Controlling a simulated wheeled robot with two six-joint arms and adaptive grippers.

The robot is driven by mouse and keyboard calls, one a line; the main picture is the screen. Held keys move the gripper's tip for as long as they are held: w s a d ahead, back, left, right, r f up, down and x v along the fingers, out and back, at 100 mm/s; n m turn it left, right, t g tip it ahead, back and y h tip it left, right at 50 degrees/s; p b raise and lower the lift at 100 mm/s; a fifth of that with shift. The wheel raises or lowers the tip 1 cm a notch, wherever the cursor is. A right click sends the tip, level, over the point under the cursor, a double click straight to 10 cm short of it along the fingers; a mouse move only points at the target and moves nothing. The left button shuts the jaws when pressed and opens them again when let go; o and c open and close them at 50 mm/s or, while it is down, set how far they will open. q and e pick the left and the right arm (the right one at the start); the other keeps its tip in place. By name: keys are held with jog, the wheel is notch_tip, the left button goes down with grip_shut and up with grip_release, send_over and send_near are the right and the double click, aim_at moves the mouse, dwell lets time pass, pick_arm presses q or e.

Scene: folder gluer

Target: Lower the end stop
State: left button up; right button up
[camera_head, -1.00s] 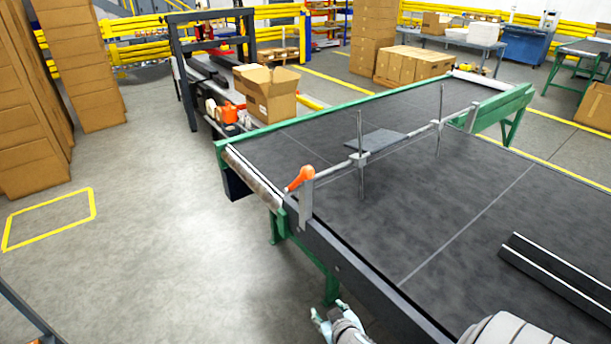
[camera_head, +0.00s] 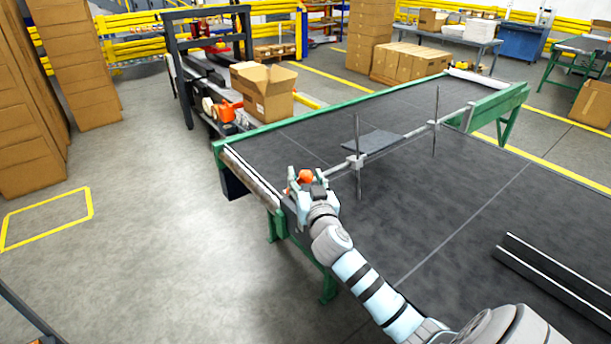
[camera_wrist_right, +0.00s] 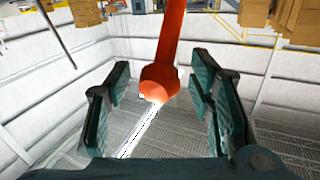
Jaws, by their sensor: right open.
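The end stop is a metal bar (camera_head: 397,142) across the dark conveyor table, with upright rods and a dark plate (camera_head: 372,142) on it. Its orange handle (camera_head: 305,176) is at the near left end of the bar. My right gripper (camera_head: 300,183) is at this handle. In the right wrist view the orange handle (camera_wrist_right: 166,65) stands between the open fingers of my right gripper (camera_wrist_right: 160,100), and I see a gap on both sides. The gripper and wrist hide the bracket below the handle in the head view. My left gripper is not in view.
The conveyor table (camera_head: 440,215) has a green frame and a roller at its left end. Dark rails (camera_head: 560,275) lie on it at the right. An open carton (camera_head: 262,90) stands behind it. The floor (camera_head: 140,240) at the left is clear.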

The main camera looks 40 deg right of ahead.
jog(key=shift+w+d, duration=0.1)
jog(key=shift+w, duration=0.1)
jog(key=shift+c, duration=0.6)
grip_shut()
